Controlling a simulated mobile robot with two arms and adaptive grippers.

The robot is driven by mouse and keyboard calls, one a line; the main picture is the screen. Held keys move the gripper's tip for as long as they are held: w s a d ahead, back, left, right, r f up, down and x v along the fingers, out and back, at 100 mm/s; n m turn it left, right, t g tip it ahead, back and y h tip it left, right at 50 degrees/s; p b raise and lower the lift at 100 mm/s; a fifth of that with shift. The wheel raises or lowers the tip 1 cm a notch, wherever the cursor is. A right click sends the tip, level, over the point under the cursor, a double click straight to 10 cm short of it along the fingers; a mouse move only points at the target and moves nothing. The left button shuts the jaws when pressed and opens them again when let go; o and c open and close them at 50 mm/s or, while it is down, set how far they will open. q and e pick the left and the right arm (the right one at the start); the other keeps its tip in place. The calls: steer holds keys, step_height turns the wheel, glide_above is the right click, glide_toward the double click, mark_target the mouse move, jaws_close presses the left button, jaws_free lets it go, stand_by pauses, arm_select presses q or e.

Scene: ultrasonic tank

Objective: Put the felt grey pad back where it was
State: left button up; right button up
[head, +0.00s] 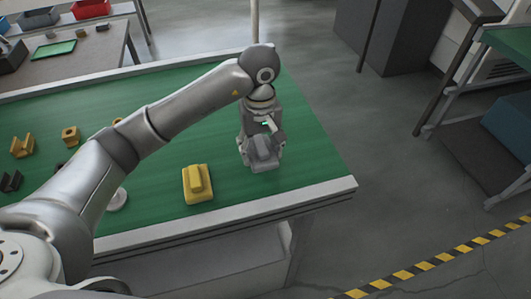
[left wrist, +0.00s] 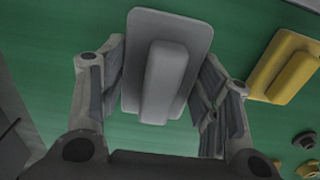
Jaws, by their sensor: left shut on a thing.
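The grey pad (head: 264,154), a rounded slab with a raised ridge, is at the right part of the green table top. It shows large in the left wrist view (left wrist: 168,62), between the two fingers. My left gripper (head: 262,158) points down over the table and is shut on the pad. In the left wrist view the gripper (left wrist: 166,80) has one finger on each side of the pad. I cannot tell whether the pad touches the table. My right gripper is in neither view.
A yellow pad (head: 198,186) of like shape lies left of the gripper. Several small yellow and black parts lie farther left, partly behind my arm. The green table (head: 310,150) is bare right of the gripper, up to its pale edge (head: 330,188).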

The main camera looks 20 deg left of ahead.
mark_target(265, 158)
arm_select(q)
steer(key=shift+w+d+f, duration=0.1)
steer(key=shift+d+f, duration=0.05)
steer(key=shift+f, duration=0.05)
steer(key=shift+w+d+f, duration=0.1)
steer(key=shift+f, duration=0.1)
steer(key=f, duration=0.1)
steer(key=f+p, duration=0.2)
steer(key=shift+w+d, duration=0.2)
steer(key=shift+w, duration=0.05)
steer(key=shift+f, duration=0.3)
steer(key=shift+a, duration=0.1)
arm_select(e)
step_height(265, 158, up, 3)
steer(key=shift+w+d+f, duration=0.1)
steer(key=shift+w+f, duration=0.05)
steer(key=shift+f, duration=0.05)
arm_select(q)
steer(key=shift+f, duration=0.1)
